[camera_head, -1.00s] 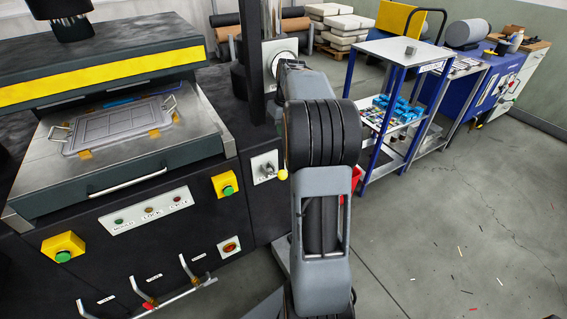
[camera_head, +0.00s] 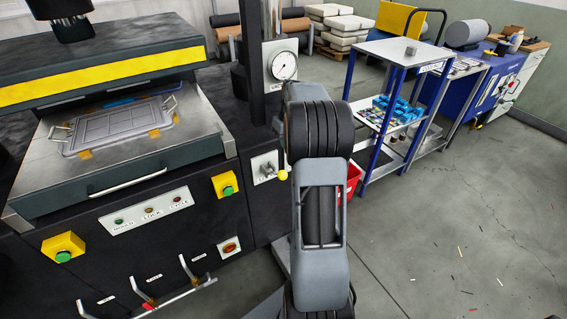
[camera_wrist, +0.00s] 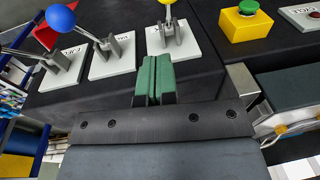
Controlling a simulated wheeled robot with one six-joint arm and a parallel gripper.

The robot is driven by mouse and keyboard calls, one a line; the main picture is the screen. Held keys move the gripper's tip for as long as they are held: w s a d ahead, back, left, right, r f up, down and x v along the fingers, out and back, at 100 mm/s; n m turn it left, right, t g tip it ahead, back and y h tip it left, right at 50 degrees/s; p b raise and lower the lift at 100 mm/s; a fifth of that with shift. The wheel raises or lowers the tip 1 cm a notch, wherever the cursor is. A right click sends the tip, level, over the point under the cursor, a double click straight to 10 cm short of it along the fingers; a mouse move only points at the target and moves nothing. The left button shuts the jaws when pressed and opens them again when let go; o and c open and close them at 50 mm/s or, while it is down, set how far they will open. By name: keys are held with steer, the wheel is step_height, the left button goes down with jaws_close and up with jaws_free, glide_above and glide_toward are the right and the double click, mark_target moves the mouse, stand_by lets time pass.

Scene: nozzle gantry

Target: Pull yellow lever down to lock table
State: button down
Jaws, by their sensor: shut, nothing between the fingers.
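The yellow lever has a round yellow knob (camera_head: 283,175) on a pale plate (camera_head: 265,166) on the dark machine front, just left of my arm in the head view. In the wrist view the yellow knob (camera_wrist: 167,2) is cut by the top edge, above its grey bracket and white plate (camera_wrist: 188,44). My gripper (camera_wrist: 155,60) has green fingers, shut together and empty. In the picture they lie just below the yellow lever's plate; contact cannot be told. The gripper is hidden behind my arm in the head view. The table (camera_head: 50,178) holds a grey framed tray (camera_head: 118,130).
A blue-knobbed lever (camera_wrist: 61,18) stands left of the yellow one in the wrist view, with a red part (camera_wrist: 45,36) beyond. A yellow box with a green button (camera_wrist: 243,16) is to the right. A blue-framed shelf cart (camera_head: 398,100) stands right of my arm.

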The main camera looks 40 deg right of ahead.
glide_toward(276, 173)
steer(key=s+f, duration=0.2)
steer(key=shift+s+d+f, duration=0.1)
steer(key=shift+d+f, duration=0.05)
steer(key=shift+f, duration=0.3)
steer(key=shift+f, duration=0.1)
